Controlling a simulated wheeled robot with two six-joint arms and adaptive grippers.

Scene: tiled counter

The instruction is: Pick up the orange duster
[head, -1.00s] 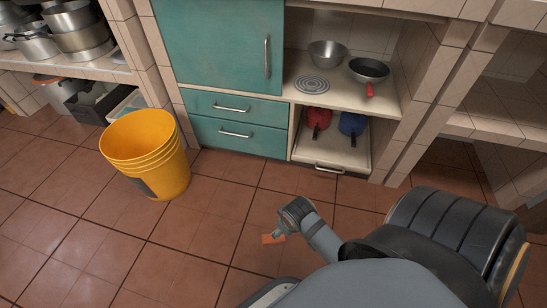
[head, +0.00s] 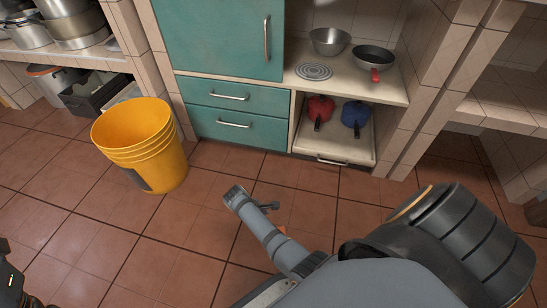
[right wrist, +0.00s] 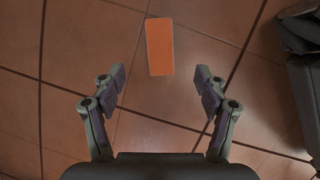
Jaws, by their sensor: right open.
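The orange duster (right wrist: 159,46) is a flat rectangular block on the tiled floor. In the right wrist view it lies just beyond the open fingers of my right gripper (right wrist: 159,88), roughly centred between them, with its near end close to the fingertip line. The fingers do not touch it, and the gap between them is empty.
A yellow bucket (head: 150,150) stands on the floor to the left. A teal cabinet (head: 240,115) and a shelf with pans (head: 372,57) and red and blue pots (head: 355,115) are behind. The floor (head: 215,240) around the duster is mostly clear.

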